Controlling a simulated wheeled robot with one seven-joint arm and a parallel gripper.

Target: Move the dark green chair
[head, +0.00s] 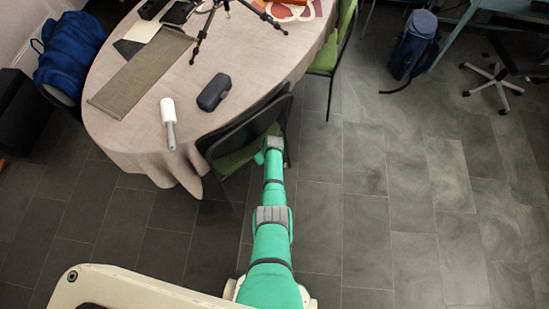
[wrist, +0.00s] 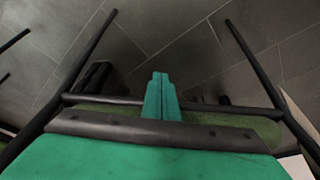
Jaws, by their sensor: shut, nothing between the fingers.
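The dark green chair (head: 245,150) stands at the near right edge of the table, with a black frame and a green seat. Its black backrest (head: 232,128) faces the cloth edge. In the wrist view its green seat (wrist: 105,112) shows in part, with black legs and a black bar (wrist: 100,99) running across the picture. My gripper (wrist: 160,76) is shut and empty, its fingers reaching across the bar. Whether they touch the chair I cannot tell. In the head view my arm's end is at the chair's right side, and the fingertips are hard to make out.
The oval table (head: 105,130) has a beige cloth, with a tripod (head: 205,30), a dark case (head: 214,91) and a white roller (head: 168,115) on it. Another green chair (head: 328,57) stands farther back. A blue backpack (head: 68,52) is at left. Open tiled floor lies right.

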